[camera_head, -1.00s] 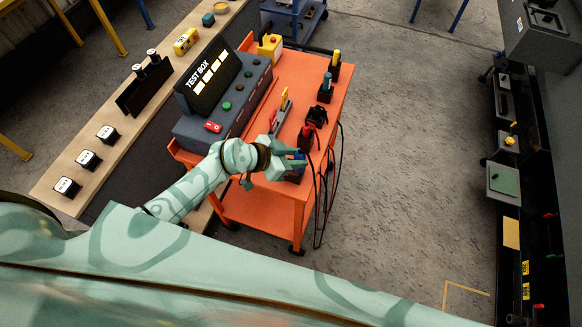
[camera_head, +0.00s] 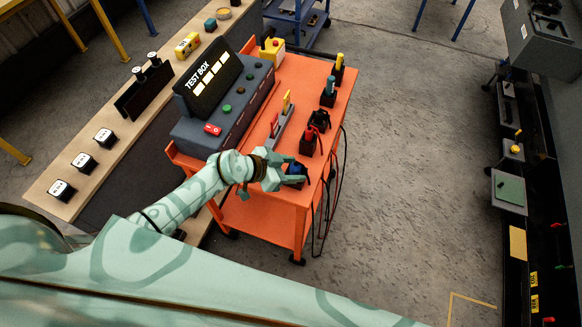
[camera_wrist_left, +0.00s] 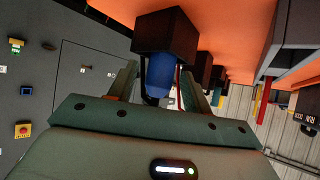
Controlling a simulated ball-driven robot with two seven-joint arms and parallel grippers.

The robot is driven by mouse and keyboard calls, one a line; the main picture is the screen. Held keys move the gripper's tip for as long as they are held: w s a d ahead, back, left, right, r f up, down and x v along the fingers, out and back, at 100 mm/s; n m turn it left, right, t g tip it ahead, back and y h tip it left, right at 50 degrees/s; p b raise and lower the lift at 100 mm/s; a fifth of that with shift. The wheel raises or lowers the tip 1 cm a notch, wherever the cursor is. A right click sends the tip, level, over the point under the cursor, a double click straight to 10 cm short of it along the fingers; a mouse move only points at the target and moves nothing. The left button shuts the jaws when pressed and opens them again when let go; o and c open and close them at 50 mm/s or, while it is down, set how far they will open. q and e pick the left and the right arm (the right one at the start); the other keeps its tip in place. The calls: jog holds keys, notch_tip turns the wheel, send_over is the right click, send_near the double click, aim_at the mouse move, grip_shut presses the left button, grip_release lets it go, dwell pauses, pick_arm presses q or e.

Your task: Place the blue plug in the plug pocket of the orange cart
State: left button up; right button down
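The blue plug (camera_head: 297,168) sits in a black pocket block at the near corner of the orange cart's top (camera_head: 318,90). In the left wrist view the blue plug (camera_wrist_left: 163,76) projects from the dark pocket block (camera_wrist_left: 165,34). My left gripper (camera_head: 291,173) is at this pocket; in the left wrist view its two fingers (camera_wrist_left: 163,88) stand apart on either side of the plug, with visible gaps. The plug's inserted end is hidden in the block. My right gripper is not in view.
The grey test box (camera_head: 225,105) stands at the cart's left. A red plug (camera_head: 308,133), a teal plug (camera_head: 328,83) and a yellow plug (camera_head: 340,60) stand along the right edge. Black cables (camera_head: 338,185) hang off that side.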

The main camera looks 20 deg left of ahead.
pick_arm(q)
jog(key=shift+s+a+r, duration=0.15)
jog(key=shift+r, duration=0.15)
jog(key=p+v, duration=0.4)
jog(key=v, duration=0.7)
jog(key=shift+a, duration=0.2)
jog(key=shift+s+r, duration=0.15)
